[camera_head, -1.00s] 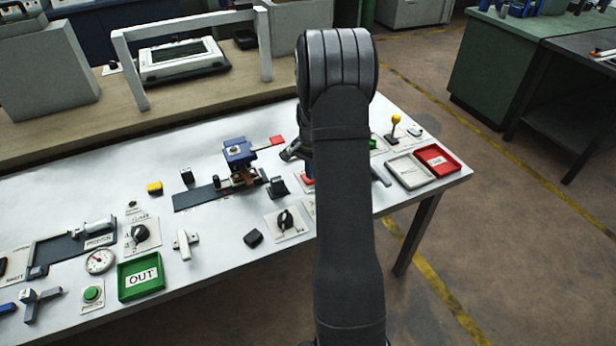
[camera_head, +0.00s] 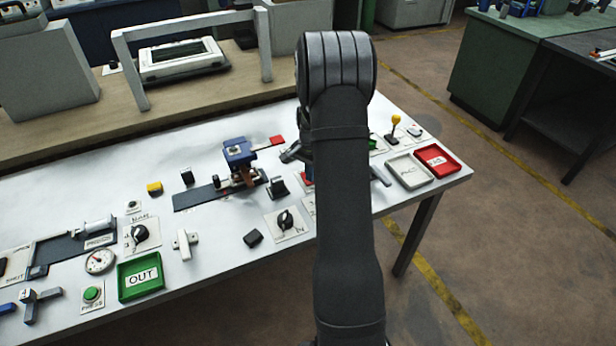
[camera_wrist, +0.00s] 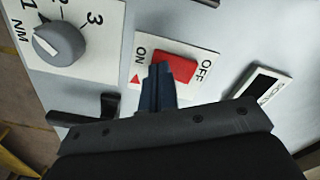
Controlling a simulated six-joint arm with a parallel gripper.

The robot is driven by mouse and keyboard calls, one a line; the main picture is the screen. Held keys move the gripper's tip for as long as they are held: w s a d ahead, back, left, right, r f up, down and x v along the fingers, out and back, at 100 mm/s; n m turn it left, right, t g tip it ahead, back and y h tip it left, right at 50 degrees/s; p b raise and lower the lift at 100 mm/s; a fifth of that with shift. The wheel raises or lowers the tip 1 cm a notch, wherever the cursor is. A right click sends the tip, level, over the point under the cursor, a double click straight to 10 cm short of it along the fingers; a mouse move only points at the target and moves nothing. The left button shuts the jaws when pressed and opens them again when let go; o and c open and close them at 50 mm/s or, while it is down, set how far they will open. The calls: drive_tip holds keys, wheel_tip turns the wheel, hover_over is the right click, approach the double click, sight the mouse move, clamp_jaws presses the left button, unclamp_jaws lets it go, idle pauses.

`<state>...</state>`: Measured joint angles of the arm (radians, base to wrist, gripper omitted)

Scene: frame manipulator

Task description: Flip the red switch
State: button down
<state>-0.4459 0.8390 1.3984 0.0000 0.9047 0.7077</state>
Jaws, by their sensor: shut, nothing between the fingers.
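The red switch (camera_wrist: 175,66) is a red rocker on a white plate marked ON at left and OFF at right in the wrist view, with a small red triangle by ON. My gripper (camera_wrist: 158,74) is shut and empty. Its dark blue fingertips overlap the near left edge of the rocker, towards the ON side. I cannot tell whether they touch it or hover just above. In the head view my arm hides most of the switch, and the fingertips are hidden.
A grey knob (camera_wrist: 58,44) on a numbered plate is left of the switch. A labelled plate with a black slot (camera_wrist: 262,84) is at right. Along the table (camera_head: 215,262) are a green OUT tray (camera_head: 141,291), a red tray (camera_head: 437,160) and a yellow-knobbed lever (camera_head: 395,122).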

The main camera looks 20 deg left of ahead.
wheel_tip(320, 180, up, 7)
drive_tip(key=shift+f, duration=0.15)
idle(0.5)
drive_tip(key=shift+f, duration=3.5)
drive_tip(key=shift+r, duration=0.15)
